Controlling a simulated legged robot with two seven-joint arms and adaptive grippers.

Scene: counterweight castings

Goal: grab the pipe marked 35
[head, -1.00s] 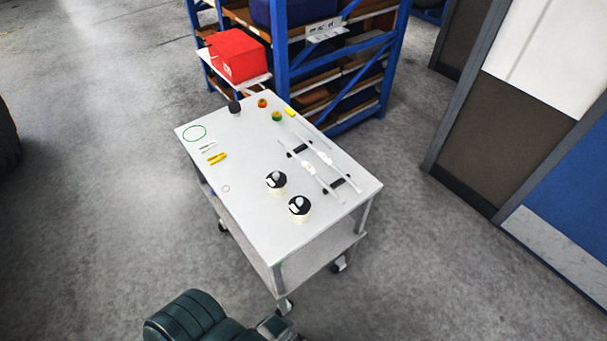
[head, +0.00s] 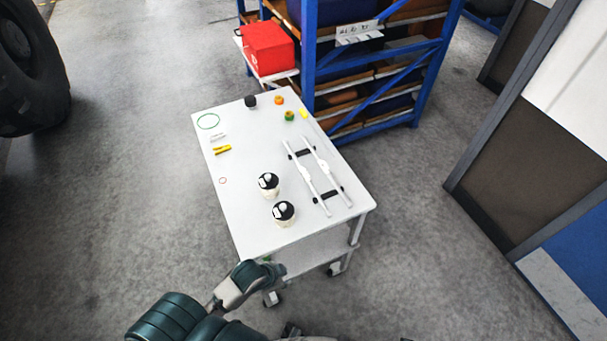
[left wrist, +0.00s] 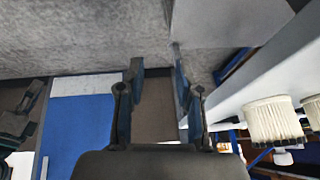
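Two thin light-grey pipes, a left one (head: 313,180) and a right one (head: 327,172), lie side by side across black rests at the right of the white table (head: 238,215). Each has a small white tag near its middle; I cannot read any number, so I cannot tell which is marked 35. My left gripper (head: 268,268) is by the table's near edge, well short of the pipes. In the left wrist view its fingers (left wrist: 157,65) are apart with nothing between them. A dark jointed part at that view's left edge may be my right gripper; its state is unclear.
Two white ribbed cylinders with black tops, a farther one (head: 268,185) and a nearer one (head: 284,213), stand left of the pipes. Small items lie toward the far end, including a yellow piece (head: 222,150) and a green ring (head: 208,121). A blue rack (head: 311,60) stands behind.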

